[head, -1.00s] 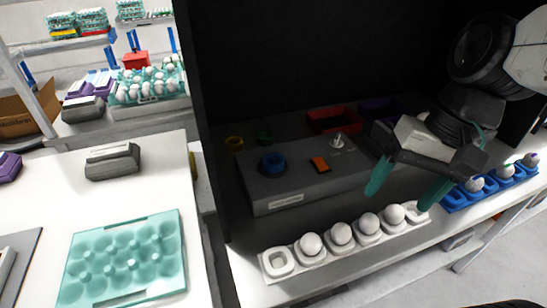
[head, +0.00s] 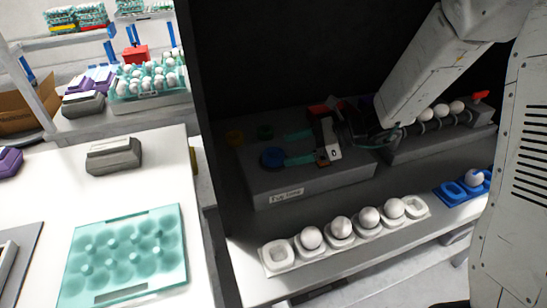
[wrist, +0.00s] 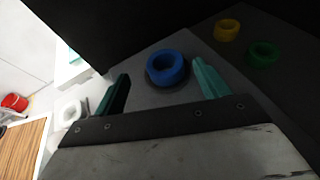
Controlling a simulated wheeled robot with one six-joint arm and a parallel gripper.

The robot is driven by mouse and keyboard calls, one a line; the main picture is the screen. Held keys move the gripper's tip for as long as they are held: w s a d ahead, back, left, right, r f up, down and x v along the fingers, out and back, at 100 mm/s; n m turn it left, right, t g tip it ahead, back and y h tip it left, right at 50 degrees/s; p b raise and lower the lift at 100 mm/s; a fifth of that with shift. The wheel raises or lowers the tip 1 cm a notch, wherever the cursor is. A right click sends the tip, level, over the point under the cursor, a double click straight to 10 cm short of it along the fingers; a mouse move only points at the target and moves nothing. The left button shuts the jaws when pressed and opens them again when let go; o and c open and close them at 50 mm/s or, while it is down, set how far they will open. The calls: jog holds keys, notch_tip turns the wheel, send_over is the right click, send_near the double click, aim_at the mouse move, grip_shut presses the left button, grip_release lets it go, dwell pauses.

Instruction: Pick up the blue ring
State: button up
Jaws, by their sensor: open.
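The blue ring (head: 273,157) lies on the left part of the grey box top inside the dark booth. It also shows in the wrist view (wrist: 166,68), on a round dark base, ahead of and between the finger lines. My gripper (head: 300,147) is open, its two teal fingers pointing left toward the ring. In the head view the near fingertip is close to the ring's right side; I cannot tell whether it touches. In the wrist view my gripper (wrist: 160,82) has nothing between its fingers, and the ring sits nearer the right finger.
A green ring (head: 265,132) and a yellow ring (head: 235,137) lie behind the blue one. A white egg strip (head: 281,256) with several eggs lies in front of the grey box (head: 330,182). A blue egg strip (head: 452,192) is at the right. A dark wall stands left of the box.

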aim_at(267, 154)
jog(key=x, duration=0.6)
jog(key=shift+w+a+f, duration=0.25)
jog(key=shift+w, duration=0.05)
jog(key=c, duration=1)
